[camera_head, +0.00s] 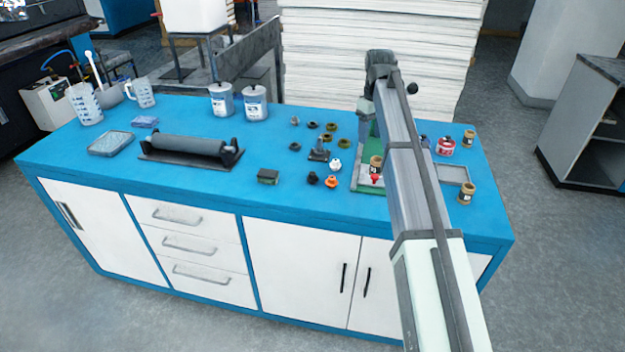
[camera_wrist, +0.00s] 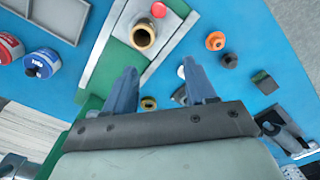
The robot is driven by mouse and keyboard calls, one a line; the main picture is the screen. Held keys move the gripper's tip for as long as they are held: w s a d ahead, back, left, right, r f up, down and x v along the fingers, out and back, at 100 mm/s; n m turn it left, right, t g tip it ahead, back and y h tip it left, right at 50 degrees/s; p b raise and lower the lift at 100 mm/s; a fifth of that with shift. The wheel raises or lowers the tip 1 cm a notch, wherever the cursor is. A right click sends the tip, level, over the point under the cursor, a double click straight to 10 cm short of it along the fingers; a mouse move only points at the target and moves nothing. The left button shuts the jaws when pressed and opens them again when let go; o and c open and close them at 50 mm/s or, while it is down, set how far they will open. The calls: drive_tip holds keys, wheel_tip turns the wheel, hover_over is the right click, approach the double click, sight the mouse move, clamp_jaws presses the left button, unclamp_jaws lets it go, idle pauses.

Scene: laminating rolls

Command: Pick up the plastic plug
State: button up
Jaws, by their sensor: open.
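Several small plug-like pieces stand on the blue worktop; I cannot tell for certain which one is the plastic plug. An orange one (camera_head: 331,182) and a black one (camera_head: 312,178) stand close together, with a white one (camera_head: 335,164) just behind. In the wrist view, the orange piece (camera_wrist: 215,41) and the black piece (camera_wrist: 229,60) lie to the right, beyond my right finger. My gripper (camera_wrist: 159,67) is open, with nothing held between its fingers. A white piece is partly hidden behind the right finger. In the head view my arm mostly hides the gripper.
A brown jar (camera_wrist: 143,36) and a red piece (camera_wrist: 158,10) stand on a green-and-grey board ahead of the fingers. A roller (camera_head: 188,146) on its base lies left of the plugs. Cans, beakers and a tray stand around the worktop. Its front left is clear.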

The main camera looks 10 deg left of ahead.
drive_tip(key=s+a+f+y, duration=0.1)
drive_tip(key=s+a+f, duration=0.1)
drive_tip(key=s+a, duration=0.4)
drive_tip(key=m+t+y, duration=0.1)
drive_tip(key=m+y, duration=0.2)
drive_tip(key=m, duration=2.8)
hover_over(313, 173)
drive_tip(key=d, duration=0.1)
wheel_tip(313, 173, down, 7)
drive_tip(key=shift+f, duration=0.1)
drive_tip(key=shift+s+d+x, duration=0.1)
drive_tip(key=shift+d+x, duration=0.1)
drive_tip(key=shift+x, duration=1.15)
drive_tip(key=shift+s+d+x, duration=0.15)
drive_tip(key=shift+d+x, duration=0.05)
drive_tip(key=shift+x, duration=1.15)
drive_tip(key=shift+f, duration=0.15)
